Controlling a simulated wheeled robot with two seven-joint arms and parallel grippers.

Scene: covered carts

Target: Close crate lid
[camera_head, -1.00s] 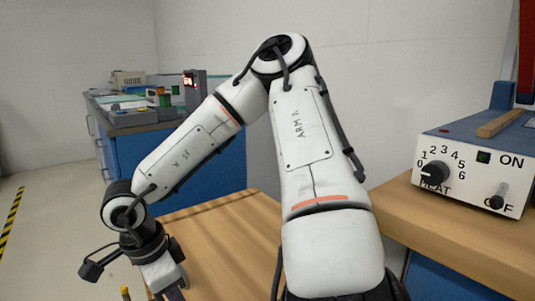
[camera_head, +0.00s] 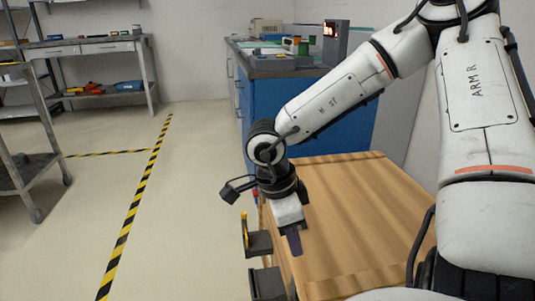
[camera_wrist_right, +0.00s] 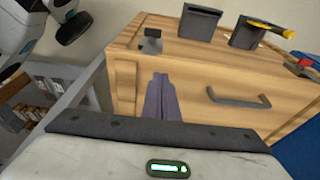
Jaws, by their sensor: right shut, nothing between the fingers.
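A wooden box-like cart (camera_head: 365,215) with a flat plank top fills the lower right of the head view. In the right wrist view, a wooden face (camera_wrist_right: 190,95) carries a dark bar handle (camera_wrist_right: 238,98). I cannot tell which part is the crate lid, or how far any lid is open. My right gripper (camera_head: 294,243) is over the left edge of the wood, fingers pointing down. In the right wrist view its dark purple fingers (camera_wrist_right: 162,98) are together and empty, left of the handle and apart from it. My left gripper is out of view.
Dark holders (camera_head: 260,243) line the cart's left side, one with a yellow-handled tool (camera_wrist_right: 270,28). A blue cabinet (camera_head: 335,125) with equipment stands behind. A metal shelf (camera_head: 95,70) is at the back left. Open floor (camera_head: 190,180) with striped tape lies left of the cart.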

